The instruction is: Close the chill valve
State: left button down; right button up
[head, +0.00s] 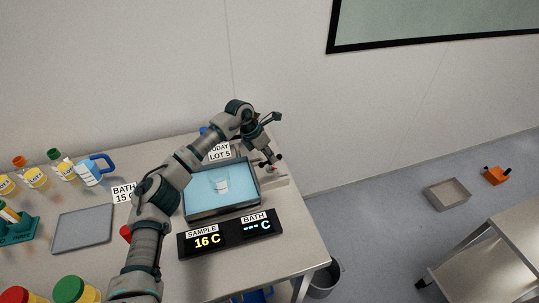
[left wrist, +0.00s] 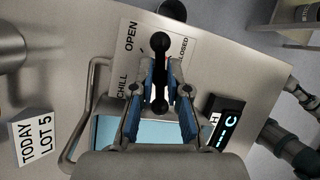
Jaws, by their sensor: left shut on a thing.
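The chill valve's black handle (left wrist: 159,45) has round knobs and shows in the left wrist view. It stands over a pale plate (left wrist: 131,58) marked CHILL, OPEN and CLOSED. The handle runs roughly up the picture, with OPEN on its left and CLOSED on its right. My left gripper (left wrist: 161,76) has its blue-padded fingers on both sides of the handle and is shut on it. In the head view my left gripper (head: 269,156) is at the valve plate, at the table's right end; the handle is small and partly hidden there. My right gripper is not seen.
The water bath (head: 222,213) with a beaker (head: 221,184) sits beside the valve. In front, a display (head: 230,234) reads SAMPLE 16 C, with dashes under BATH. A LOT 5 sign (head: 219,152) stands behind the bath. Bottles and a grey tray (head: 82,229) are at left.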

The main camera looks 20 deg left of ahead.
pick_arm(q)
jog(key=shift+w+r+m+g, duration=0.15)
jog(key=shift+m+g, duration=0.25)
jog(key=shift+m, duration=0.8)
jog(key=c, duration=1.2)
grip_release()
jog(key=shift+a, duration=0.1)
jog(key=shift+a+r, duration=0.15)
jog(key=shift+r, duration=0.15)
jog(key=v, duration=1.1)
jog(key=shift+w+a+f, duration=0.1)
jog(key=shift+w+a, duration=0.05)
jog(key=shift+a, duration=0.05)
